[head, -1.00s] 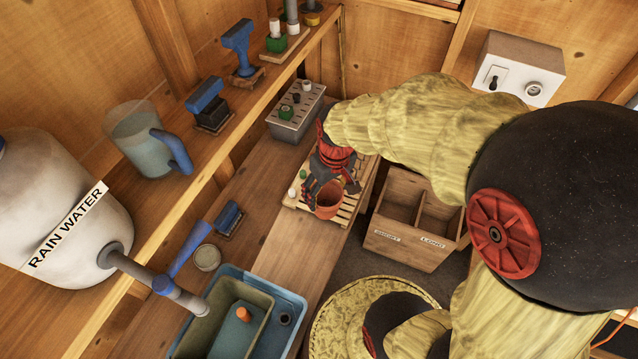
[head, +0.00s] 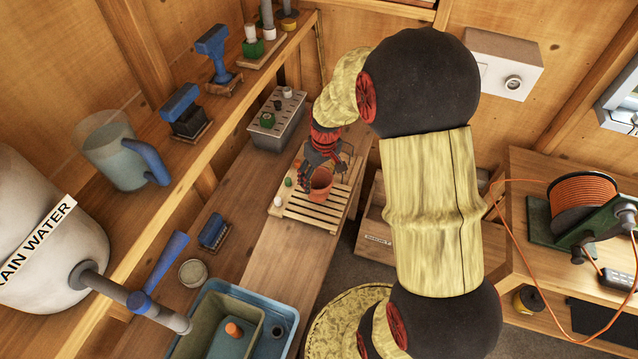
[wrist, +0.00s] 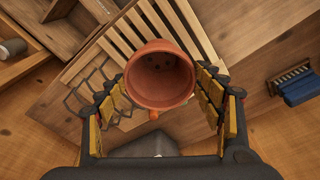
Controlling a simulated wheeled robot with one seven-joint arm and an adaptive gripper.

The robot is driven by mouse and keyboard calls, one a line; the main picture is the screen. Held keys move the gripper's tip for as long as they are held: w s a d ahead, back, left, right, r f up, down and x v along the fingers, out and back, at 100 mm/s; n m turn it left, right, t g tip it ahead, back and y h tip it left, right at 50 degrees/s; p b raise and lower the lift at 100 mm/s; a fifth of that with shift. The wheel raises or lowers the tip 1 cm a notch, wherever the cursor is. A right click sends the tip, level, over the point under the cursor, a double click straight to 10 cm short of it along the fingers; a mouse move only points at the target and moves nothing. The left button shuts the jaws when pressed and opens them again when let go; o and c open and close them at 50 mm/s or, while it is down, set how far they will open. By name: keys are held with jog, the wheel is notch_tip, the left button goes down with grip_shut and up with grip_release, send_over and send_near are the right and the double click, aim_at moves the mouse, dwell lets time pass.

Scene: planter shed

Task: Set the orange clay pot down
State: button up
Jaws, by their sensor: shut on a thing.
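The orange clay pot (head: 321,186) is upright at the slatted wooden rack (head: 300,213) on the bench. My gripper (head: 322,168) is shut on the pot, with its fingers on either side. In the wrist view the pot (wrist: 160,76) shows its open, empty inside with small dark holes in its floor. Rack slats (wrist: 118,52) lie behind it. The pot's underside is hidden, so I cannot tell whether it touches the slats.
A grey perforated box (head: 278,124) stands behind the rack. A small white item (head: 278,201) and a green one sit on the rack's left edge. A wire frame (wrist: 88,98) lies beside the pot. A blue tub (head: 284,306) and a brush (head: 213,232) are nearer.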

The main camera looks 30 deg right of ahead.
aim_at(319, 183)
jog(key=shift+f+b, duration=0.3)
jog(key=shift+f, duration=1.25)
jog(key=shift+f, duration=0.2)
jog(key=o, duration=1.8)
jog(key=shift+o, duration=0.3)
jog(key=shift+r, duration=0.1)
